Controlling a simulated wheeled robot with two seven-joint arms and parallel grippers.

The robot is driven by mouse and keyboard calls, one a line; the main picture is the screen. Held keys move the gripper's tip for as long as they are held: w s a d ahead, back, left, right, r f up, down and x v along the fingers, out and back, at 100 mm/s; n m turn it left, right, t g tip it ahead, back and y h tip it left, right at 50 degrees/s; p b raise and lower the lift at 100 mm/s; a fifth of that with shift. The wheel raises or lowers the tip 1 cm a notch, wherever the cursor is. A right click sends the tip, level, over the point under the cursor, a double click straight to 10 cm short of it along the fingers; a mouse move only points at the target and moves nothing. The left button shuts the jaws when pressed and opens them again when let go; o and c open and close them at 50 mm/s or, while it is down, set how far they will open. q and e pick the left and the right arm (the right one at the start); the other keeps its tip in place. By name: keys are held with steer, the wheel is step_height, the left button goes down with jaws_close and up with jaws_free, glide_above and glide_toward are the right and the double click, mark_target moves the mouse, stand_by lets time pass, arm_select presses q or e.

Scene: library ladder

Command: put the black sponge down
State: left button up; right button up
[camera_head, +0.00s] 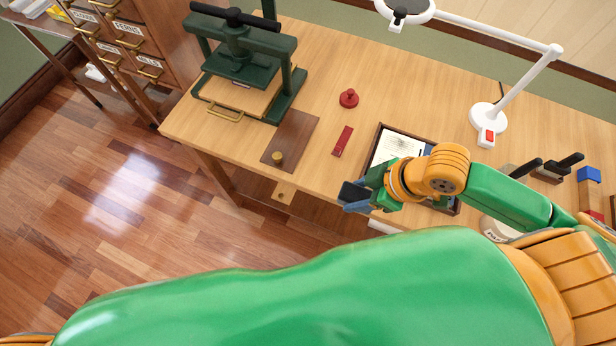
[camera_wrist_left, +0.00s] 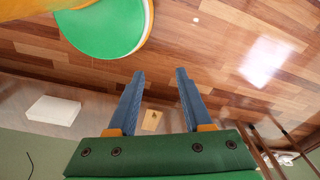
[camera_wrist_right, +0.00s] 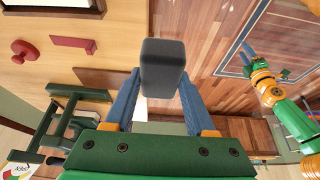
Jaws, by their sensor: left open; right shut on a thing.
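The black sponge (camera_head: 350,191) is a dark block held at the tips of my right gripper (camera_head: 359,202). In the right wrist view the sponge (camera_wrist_right: 163,68) sits between the two blue fingers, with floor behind it. In the head view it appears near the desk's front edge, left of the wooden tray (camera_head: 376,148); its height is hard to tell. My left gripper (camera_wrist_left: 160,72) is open and empty, with floor behind its fingers. It is outside the head view, but its blue fingers also show in the right wrist view (camera_wrist_right: 248,54).
On the desk (camera_head: 300,60) are a green press (camera_head: 243,50), a brown board (camera_head: 290,140) with a brass knob, a red strip (camera_head: 342,141), a red-handled stamp (camera_head: 349,98) and a white lamp (camera_head: 489,118). Bare wood lies between the stamp and the lamp.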

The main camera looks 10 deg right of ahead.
steer(key=w+f, duration=0.4)
steer(key=w, duration=0.4)
glide_above(324, 173)
steer(key=f, duration=0.3)
steer(key=s+d+f, duration=0.1)
steer(key=f, duration=0.1)
steer(key=shift+f+b, duration=0.35)
steer(key=shift+b, duration=0.05)
steer(key=f, duration=0.3)
steer(key=shift+d, duration=0.25)
arm_select(q)
steer(key=d, duration=0.2)
steer(key=shift+d+f, duration=0.3)
steer(key=shift+f, duration=0.05)
arm_select(e)
steer(key=shift+a, duration=0.1)
steer(key=shift+f+b, duration=0.1)
steer(key=shift+b, duration=0.25)
arm_select(q)
steer(key=shift+a+f, duration=0.1)
steer(key=shift+f, duration=0.05)
arm_select(e)
steer(key=o, duration=1.3)
